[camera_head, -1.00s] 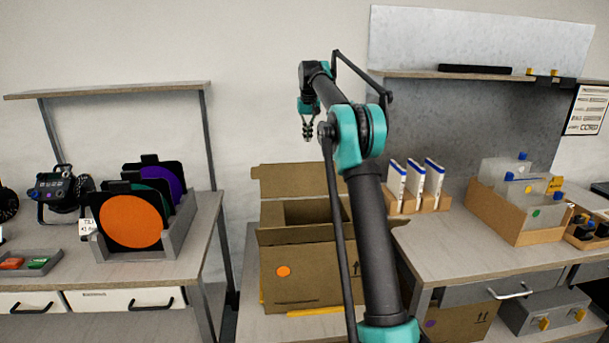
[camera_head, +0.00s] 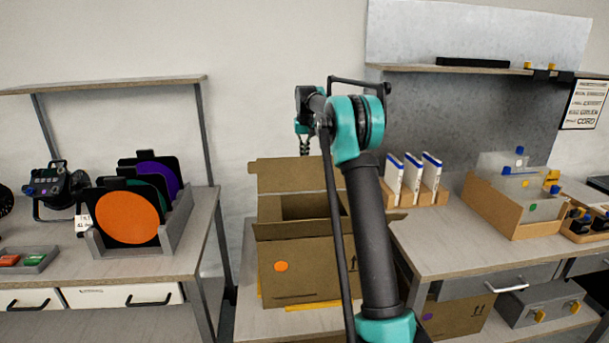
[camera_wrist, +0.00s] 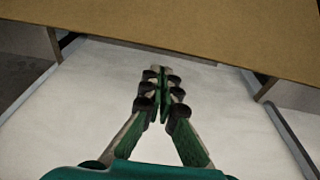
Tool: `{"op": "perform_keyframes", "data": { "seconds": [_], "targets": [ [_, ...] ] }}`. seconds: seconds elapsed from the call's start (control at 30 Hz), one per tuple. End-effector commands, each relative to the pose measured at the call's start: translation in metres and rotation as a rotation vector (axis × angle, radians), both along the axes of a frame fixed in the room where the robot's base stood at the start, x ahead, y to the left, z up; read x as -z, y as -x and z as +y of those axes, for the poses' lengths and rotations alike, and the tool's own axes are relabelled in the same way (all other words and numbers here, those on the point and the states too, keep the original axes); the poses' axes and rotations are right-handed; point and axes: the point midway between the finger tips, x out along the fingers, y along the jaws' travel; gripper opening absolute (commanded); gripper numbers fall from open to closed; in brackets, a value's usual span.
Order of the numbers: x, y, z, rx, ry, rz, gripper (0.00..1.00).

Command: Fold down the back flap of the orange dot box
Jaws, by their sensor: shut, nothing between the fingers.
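The orange dot box (camera_head: 300,275) is an open brown carton with an orange dot on its front, on a low surface between the two benches. Its back flap (camera_head: 285,176) stands upright, and its front flap (camera_head: 280,230) shows along the near rim. My arm partly hides the box's right side. My gripper (camera_head: 304,152) is at the top edge of the back flap, by the wall; I cannot tell if it touches. In the wrist view my gripper (camera_wrist: 160,85) is shut and empty, with a brown cardboard panel (camera_wrist: 190,30) across the top, just beyond the fingertips.
The left bench holds a rack (camera_head: 178,225) of coloured discs. A purple dot box (camera_head: 460,315) stands under the right bench. The wall behind the box is bare.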

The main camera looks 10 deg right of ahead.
Motion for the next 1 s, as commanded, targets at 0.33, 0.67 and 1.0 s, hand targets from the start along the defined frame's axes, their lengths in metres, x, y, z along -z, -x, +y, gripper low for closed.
{"op": "perform_keyframes", "data": {
  "seconds": [0.33, 0.67, 1.0],
  "targets": [
    [0.009, 0.000, 0.000, 0.000, 0.000, 0.000, 0.00],
    [0.008, 0.007, 0.000, 0.000, 0.000, 0.000, 0.00],
    [0.008, 0.032, 0.000, 0.000, 0.000, 0.000, 0.00]
  ]
}}
